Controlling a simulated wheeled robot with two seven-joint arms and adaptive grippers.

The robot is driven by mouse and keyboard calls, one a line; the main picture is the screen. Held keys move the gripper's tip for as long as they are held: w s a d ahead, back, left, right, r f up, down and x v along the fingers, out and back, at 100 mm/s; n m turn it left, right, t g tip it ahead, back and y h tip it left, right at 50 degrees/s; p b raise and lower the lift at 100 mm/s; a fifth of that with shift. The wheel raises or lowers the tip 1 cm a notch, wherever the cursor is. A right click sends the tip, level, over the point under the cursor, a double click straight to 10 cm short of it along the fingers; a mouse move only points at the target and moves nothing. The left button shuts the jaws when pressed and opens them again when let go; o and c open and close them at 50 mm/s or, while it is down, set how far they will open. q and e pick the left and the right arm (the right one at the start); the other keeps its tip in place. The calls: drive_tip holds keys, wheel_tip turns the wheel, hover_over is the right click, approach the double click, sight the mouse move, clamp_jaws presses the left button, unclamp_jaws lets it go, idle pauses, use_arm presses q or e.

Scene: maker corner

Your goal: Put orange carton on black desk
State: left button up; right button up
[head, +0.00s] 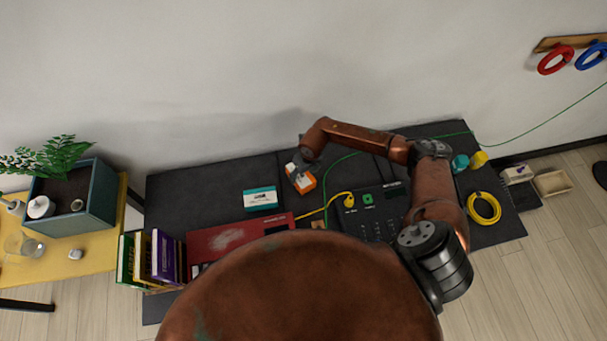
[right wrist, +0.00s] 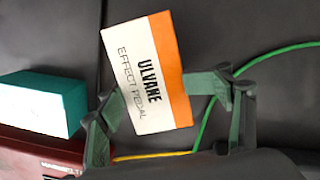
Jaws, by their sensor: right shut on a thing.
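The orange carton (head: 301,180) is white and orange, at the middle back of the black desk (head: 195,195) in the head view. In the right wrist view the carton (right wrist: 147,75) reads "ULVANE EFFECT PEDAL" and sits tilted between the two green fingers. My right gripper (head: 304,165) is shut on it; it also shows in the right wrist view (right wrist: 165,95). The carton is over the desk; I cannot tell whether it touches the top. My left gripper is not in view.
A teal and white box (head: 260,199) lies left of the carton, with a red case (head: 225,238) in front. A green cable (head: 334,165) runs just right. Black equipment (head: 372,222) and a yellow coil (head: 483,208) are further right. The desk's back left is clear.

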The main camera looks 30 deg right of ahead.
drive_tip(key=shift+f, duration=0.1)
drive_tip(key=o, duration=1.5)
drive_tip(key=r, duration=0.4)
drive_tip(key=s+r, duration=0.1)
drive_tip(key=r, duration=0.7)
drive_tip(key=shift+s+d+b, duration=0.3)
drive_tip(key=shift+s+b, duration=0.05)
drive_tip(key=shift+b, duration=0.05)
